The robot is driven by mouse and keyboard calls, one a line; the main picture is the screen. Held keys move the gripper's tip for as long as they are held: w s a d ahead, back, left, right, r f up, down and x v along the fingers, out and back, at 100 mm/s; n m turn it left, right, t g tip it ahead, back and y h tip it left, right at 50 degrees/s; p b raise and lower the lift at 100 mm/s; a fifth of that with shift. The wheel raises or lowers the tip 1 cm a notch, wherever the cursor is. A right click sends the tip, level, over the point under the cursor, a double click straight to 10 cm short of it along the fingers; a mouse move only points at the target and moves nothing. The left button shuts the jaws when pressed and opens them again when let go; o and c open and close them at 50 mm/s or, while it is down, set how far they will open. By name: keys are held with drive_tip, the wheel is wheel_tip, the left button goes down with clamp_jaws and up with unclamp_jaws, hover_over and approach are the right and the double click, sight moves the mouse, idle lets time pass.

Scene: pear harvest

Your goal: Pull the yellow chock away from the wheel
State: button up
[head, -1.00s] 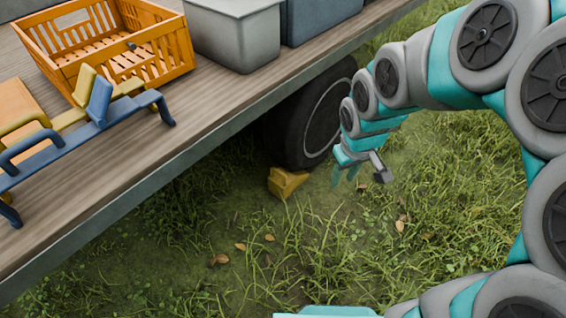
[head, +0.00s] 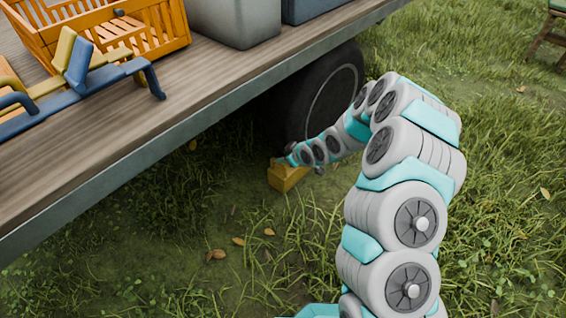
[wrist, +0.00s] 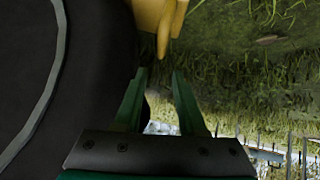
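The yellow chock (head: 287,178) sits on the grass against the foot of the dark wheel (head: 318,95) under the trailer bed. In the wrist view the chock (wrist: 160,18) is at the top, with a narrow part pointing down toward my gripper (wrist: 160,73). The two green fingers are apart, and nothing shows between them. The chock's narrow part ends just ahead of the fingertips. The wheel (wrist: 60,80) fills the left of the wrist view, close beside the left finger. In the head view my gripper is at the chock's top, partly hidden by my arm; contact cannot be told.
The trailer bed edge (head: 150,155) overhangs the chock's left side. On the bed are an orange crate (head: 120,32), a grey bin (head: 238,18) and blue and yellow tools (head: 80,75). Open grass lies in front and right. A wooden stool (head: 548,35) stands far right.

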sight(274, 158)
drive_tip(key=shift+w+a+f, duration=0.1)
drive_tip(key=shift+w+f, duration=0.05)
drive_tip(key=shift+f, duration=0.3)
drive_tip(key=shift+w+a+f, duration=0.1)
drive_tip(key=shift+f, duration=0.35)
drive_tip(key=x, duration=0.5)
drive_tip(key=shift+w+a+f+b, duration=0.1)
drive_tip(key=shift+a+f+b, duration=0.15)
drive_tip(key=shift+f+b, duration=0.1)
drive_tip(key=shift+x, duration=0.95)
drive_tip(key=shift+w+a+r, duration=0.1)
drive_tip(key=shift+w+r, duration=0.05)
clamp_jaws()
